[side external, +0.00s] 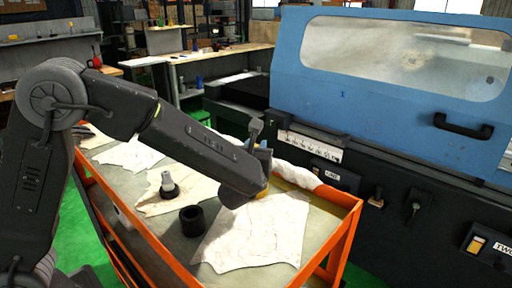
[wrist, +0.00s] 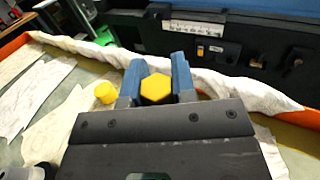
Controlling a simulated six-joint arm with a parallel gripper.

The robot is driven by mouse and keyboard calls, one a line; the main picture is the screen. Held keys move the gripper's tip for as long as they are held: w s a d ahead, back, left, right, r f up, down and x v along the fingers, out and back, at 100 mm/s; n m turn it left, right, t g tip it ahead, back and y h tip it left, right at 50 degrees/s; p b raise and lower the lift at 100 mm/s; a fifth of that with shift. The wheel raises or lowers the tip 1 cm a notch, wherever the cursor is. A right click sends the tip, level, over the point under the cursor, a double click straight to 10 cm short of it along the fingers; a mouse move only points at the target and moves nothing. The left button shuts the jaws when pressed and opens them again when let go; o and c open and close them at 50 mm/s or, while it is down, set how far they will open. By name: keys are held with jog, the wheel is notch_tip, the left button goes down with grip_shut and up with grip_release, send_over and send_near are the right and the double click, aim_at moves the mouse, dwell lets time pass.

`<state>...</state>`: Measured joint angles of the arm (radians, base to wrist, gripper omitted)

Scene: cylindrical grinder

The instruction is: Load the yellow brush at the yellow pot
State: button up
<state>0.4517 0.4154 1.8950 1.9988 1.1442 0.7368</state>
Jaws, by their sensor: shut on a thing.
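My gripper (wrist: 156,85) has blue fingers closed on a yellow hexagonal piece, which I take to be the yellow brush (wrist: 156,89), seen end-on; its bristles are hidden. A small yellow cylinder, likely the yellow pot (wrist: 105,92), stands to the left of the fingers in the wrist view, apart from them. In the side view my gripper (side external: 260,158) is over the right end of the cart. A yellow patch (side external: 262,193) shows just behind its lower edge; I cannot tell whether it is pot or brush.
A rolled white cloth (wrist: 235,87) lies along the far rim. The blue grinder (side external: 390,110) stands close behind.

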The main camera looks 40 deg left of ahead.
dwell(0.6)
notch_tip(320, 180, up, 7)
dwell(0.7)
dwell(0.4)
